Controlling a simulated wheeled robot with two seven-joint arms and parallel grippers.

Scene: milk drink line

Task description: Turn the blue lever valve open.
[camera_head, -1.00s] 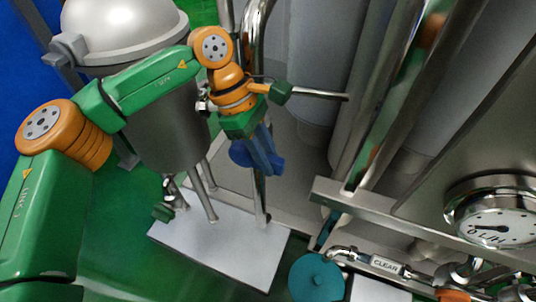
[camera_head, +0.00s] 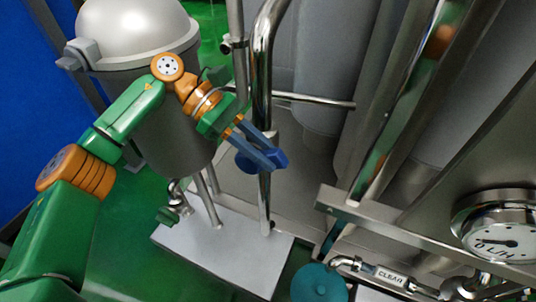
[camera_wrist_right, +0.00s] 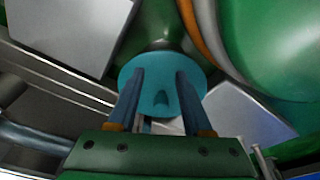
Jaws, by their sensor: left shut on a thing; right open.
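The blue lever valve (camera_head: 244,164) is on the upright steel pipe left of the middle in the head view. Only part of its dark blue lever shows, below and beside the fingers. My left gripper (camera_head: 268,154) reaches in from the left, its blue fingers angled down to the right across the front of the pipe. It is shut on the lever, and the fingers hide much of it. My right gripper (camera_wrist_right: 158,78) shows only in the right wrist view. It is open, with a teal disc (camera_wrist_right: 165,78) beyond and between its fingertips.
A steel tank (camera_head: 165,115) stands behind my left arm. A grey plate (camera_head: 225,258) lies below the valve. The teal disc also shows at the bottom of the head view (camera_head: 318,283). A steel frame, a gauge (camera_head: 497,228) and a pipe labelled CLEAR (camera_head: 388,276) are on the right.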

